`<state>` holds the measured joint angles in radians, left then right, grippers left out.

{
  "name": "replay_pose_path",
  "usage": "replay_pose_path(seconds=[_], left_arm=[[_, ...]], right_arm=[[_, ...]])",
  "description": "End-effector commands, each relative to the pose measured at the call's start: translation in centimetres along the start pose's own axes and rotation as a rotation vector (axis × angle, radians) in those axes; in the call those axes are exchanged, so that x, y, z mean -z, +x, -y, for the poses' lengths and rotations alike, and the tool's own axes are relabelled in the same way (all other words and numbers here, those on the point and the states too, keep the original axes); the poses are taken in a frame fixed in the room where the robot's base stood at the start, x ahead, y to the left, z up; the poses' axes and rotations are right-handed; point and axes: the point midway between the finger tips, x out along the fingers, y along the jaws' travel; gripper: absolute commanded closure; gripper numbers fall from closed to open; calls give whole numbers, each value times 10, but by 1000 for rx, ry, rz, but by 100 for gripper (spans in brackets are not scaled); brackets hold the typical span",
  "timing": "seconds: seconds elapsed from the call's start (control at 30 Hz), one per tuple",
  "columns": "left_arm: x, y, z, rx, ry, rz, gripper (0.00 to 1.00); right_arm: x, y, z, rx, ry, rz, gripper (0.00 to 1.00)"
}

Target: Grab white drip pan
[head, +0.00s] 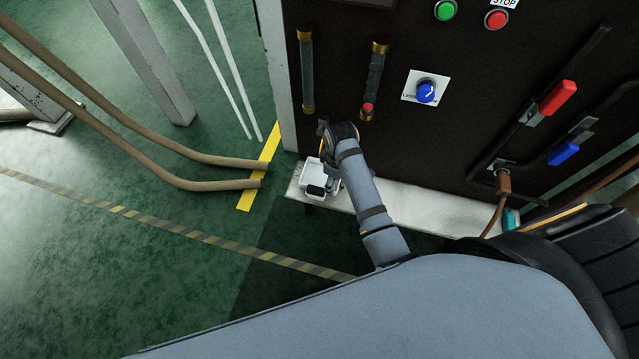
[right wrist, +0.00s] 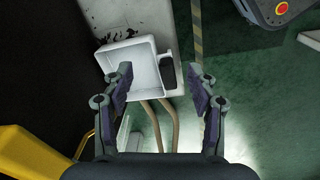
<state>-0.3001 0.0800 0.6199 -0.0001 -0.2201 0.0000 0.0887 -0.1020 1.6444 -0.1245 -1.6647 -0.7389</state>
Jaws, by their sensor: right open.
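The white drip pan (head: 308,178) is a small, square, shallow tray on the light ledge at the foot of the black machine panel. In the right wrist view the drip pan (right wrist: 128,62) looks empty, with a small dark piece (right wrist: 167,72) at its right side. My right gripper (head: 328,186) is at the pan and covers part of it in the head view. In the right wrist view my right gripper (right wrist: 162,82) is open. Its left finger overlaps the pan's inside and its right finger is clear of the pan's right side. I cannot tell whether either touches. My left gripper is not visible.
The black panel (head: 340,60) rises behind the pan, with a blue knob (head: 426,92) and red and blue handles to the right. The light ledge (head: 430,208) runs right. Brown hoses (head: 215,185) end left of the pan. Green floor lies open in front and left.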

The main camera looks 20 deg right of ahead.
Motion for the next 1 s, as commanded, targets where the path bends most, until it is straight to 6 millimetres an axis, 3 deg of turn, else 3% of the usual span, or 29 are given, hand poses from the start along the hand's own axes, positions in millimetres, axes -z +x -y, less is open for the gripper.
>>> replay_pose_path(seconds=[0.1,0.23,0.37,0.6,0.87,1.0], left_arm=[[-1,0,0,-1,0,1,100],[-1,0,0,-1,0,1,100],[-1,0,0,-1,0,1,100],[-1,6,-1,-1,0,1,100],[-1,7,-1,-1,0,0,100],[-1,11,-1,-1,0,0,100]], right_arm=[[35,-1,-1,41,-146,15,42],[52,-2,1,64,-238,28,42],[53,0,1,67,-252,30,42],[51,40,4,68,-248,30,42],[51,53,5,67,-247,29,42],[50,75,9,68,-248,30,42]])
